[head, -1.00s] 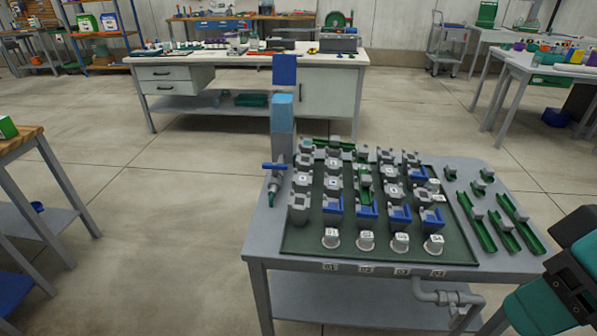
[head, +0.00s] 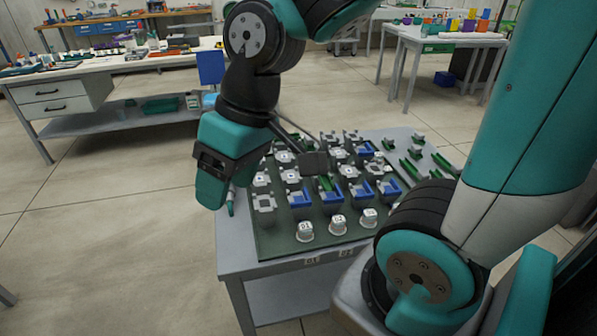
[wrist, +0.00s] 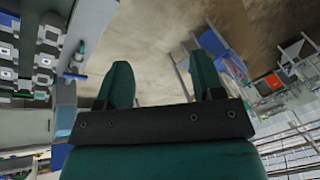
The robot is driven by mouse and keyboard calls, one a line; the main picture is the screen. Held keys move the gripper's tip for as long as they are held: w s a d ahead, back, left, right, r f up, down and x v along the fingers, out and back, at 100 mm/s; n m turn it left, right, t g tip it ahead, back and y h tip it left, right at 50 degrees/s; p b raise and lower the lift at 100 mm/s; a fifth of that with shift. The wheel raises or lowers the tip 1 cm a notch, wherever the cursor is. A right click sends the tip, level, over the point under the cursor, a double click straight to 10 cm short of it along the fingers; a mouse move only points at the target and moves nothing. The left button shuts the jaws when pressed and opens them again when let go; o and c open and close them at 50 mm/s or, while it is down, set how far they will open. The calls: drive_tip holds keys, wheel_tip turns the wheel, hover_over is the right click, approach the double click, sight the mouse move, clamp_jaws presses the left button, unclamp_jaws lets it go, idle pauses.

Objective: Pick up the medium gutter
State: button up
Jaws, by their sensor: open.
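Several green gutters (head: 411,169) lie on the right part of the grey table, to the right of the dark green mat, in the head view. They are small and partly crowded behind my arm, so I cannot tell which one is the medium gutter. My gripper (head: 211,192) hangs at the left side of the table in the head view, well away from these gutters. In the wrist view my gripper (wrist: 163,75) has its two teal fingers spread apart with nothing between them.
The mat (head: 285,242) carries rows of grey and blue holders and white-capped round pieces (head: 338,224). A green piece (head: 325,184) sits among the holders. A white workbench (head: 100,75) stands behind left, another table (head: 440,42) behind right. Open floor lies left of the table.

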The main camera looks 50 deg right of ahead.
drive_tip(key=w+d+f+m+t+h, duration=0.1)
drive_tip(key=w+d+f+m, duration=0.15)
drive_tip(key=d, duration=0.35)
drive_tip(key=w+d+f+m+t+h, duration=0.1)
drive_tip(key=w+d+m, duration=0.1)
drive_tip(key=w+d, duration=0.35)
drive_tip(key=w+d+f+m+h, duration=0.1)
drive_tip(key=w+d+m, duration=0.1)
drive_tip(key=d, duration=0.5)
drive_tip(key=s+d+f+m+h+b, duration=0.1)
drive_tip(key=d+f+m, duration=0.1)
drive_tip(key=d, duration=0.6)
drive_tip(key=s+d+f+m+h, duration=0.1)
drive_tip(key=s+d+f+m, duration=0.1)
drive_tip(key=d, duration=0.6)
drive_tip(key=shift+t, duration=0.4)
drive_tip(key=x, duration=0.4)
drive_tip(key=d+x, duration=0.1)
drive_tip(key=x, duration=0.7)
drive_tip(key=shift+d+r, duration=0.1)
drive_tip(key=shift+d, duration=0.05)
drive_tip(key=shift+p+x, duration=0.3)
drive_tip(key=shift+x, duration=2.5)
drive_tip(key=shift+w+r, duration=0.1)
drive_tip(key=c, duration=1)
